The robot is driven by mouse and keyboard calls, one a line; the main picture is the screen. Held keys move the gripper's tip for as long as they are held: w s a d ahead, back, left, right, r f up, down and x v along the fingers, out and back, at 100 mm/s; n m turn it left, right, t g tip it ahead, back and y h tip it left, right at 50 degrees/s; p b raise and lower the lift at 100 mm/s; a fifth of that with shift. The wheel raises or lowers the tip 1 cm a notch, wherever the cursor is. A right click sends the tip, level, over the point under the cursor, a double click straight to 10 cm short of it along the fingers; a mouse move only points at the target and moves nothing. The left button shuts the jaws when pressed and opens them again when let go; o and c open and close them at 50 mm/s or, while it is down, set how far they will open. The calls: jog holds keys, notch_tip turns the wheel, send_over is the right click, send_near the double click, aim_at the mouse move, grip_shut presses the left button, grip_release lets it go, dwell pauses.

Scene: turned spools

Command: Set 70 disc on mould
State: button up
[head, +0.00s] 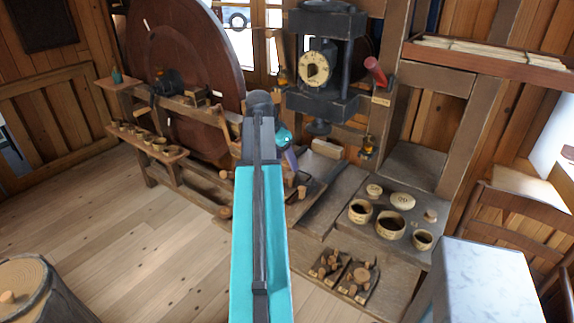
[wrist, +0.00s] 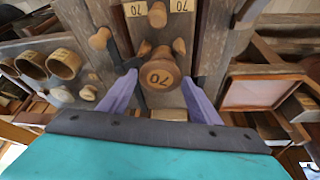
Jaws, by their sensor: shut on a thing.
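In the head view my gripper (head: 291,158) is mostly hidden behind my teal arm, and the disc cannot be made out there. Beyond the disc in the wrist view, a wooden knob (wrist: 157,15) stands near labels reading 70 (wrist: 181,5). I cannot tell for sure which thing is the mould.
Several wooden bowls (head: 390,225) stand on the dark bench at right, and also show in the wrist view (wrist: 65,63). Racks of small wooden pieces (head: 358,281) lie in front. A black press with a dial (head: 317,67) and a large wheel (head: 180,50) stand behind.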

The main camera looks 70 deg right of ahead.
aim_at(285, 165)
jog(key=shift+d+f, duration=0.1)
jog(key=shift+d, duration=0.25)
notch_tip(285, 165, down, 2)
jog(key=shift+a+f+p, duration=0.1)
jog(key=shift+p, duration=0.6)
jog(key=shift+f, duration=0.6)
jog(key=shift+f, duration=0.3)
jog(key=o, duration=1)
jog(key=shift+r, duration=0.15)
jog(key=shift+r, duration=0.2)
jog(key=b+v, duration=0.2)
jog(key=v, duration=1)
jog(key=shift+b, duration=0.35)
